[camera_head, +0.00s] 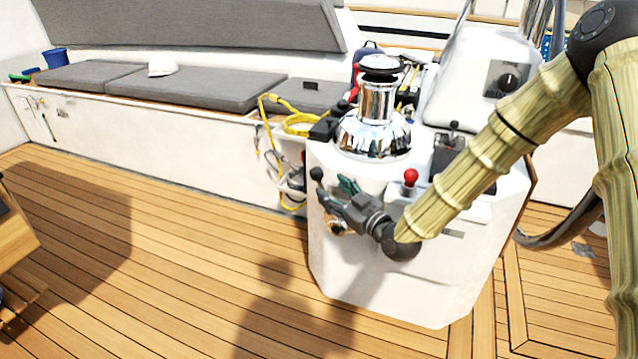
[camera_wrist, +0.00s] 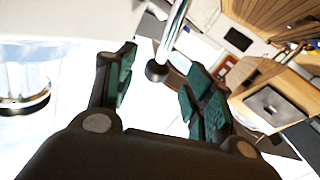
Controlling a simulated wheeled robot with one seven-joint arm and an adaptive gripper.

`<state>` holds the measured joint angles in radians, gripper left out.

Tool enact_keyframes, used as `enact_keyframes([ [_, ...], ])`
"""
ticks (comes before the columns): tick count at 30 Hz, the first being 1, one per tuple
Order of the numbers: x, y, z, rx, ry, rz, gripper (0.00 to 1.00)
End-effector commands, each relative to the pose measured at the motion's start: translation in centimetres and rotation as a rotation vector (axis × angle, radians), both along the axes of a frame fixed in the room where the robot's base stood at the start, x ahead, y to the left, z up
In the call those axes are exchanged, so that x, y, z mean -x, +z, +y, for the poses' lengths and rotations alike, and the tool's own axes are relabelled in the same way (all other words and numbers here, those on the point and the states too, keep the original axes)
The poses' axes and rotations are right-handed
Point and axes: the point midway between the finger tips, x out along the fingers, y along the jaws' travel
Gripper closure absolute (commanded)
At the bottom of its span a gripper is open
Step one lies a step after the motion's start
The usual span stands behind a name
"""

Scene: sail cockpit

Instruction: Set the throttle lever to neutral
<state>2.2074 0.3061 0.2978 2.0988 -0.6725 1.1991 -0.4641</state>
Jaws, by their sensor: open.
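A lever with a black ball knob (camera_wrist: 157,71) and a chrome shaft shows in the wrist view, between my spread fingertips or just beyond them; contact cannot be told. I take it for the throttle lever. In the head view a black knob (camera_head: 317,173) stands at the left side of the white pedestal, by my fingertips, and looks like the same one. My gripper (camera_head: 336,191) is open in front of the pedestal. Its green-padded fingers also show in the wrist view (camera_wrist: 162,78). The lever's base is hidden in both views.
The white pedestal (camera_head: 400,285) carries a chrome winch (camera_head: 376,130), a red-knobbed lever (camera_head: 411,177) and a small black-knobbed lever (camera_head: 453,128) on a dark box. A yellow rope (camera_head: 268,110) hangs at its left.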

Motion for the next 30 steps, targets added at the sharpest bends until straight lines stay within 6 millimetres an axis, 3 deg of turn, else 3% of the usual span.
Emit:
enact_keyframes([
  [12,-4.7,-0.2,3.5,0.001,0.002,0.001,0.47],
  [26,-5.5,-0.1,4.1,0.000,0.001,0.002,0.47],
  [30,-5.5,-0.1,4.0,0.000,0.001,0.002,0.71],
])
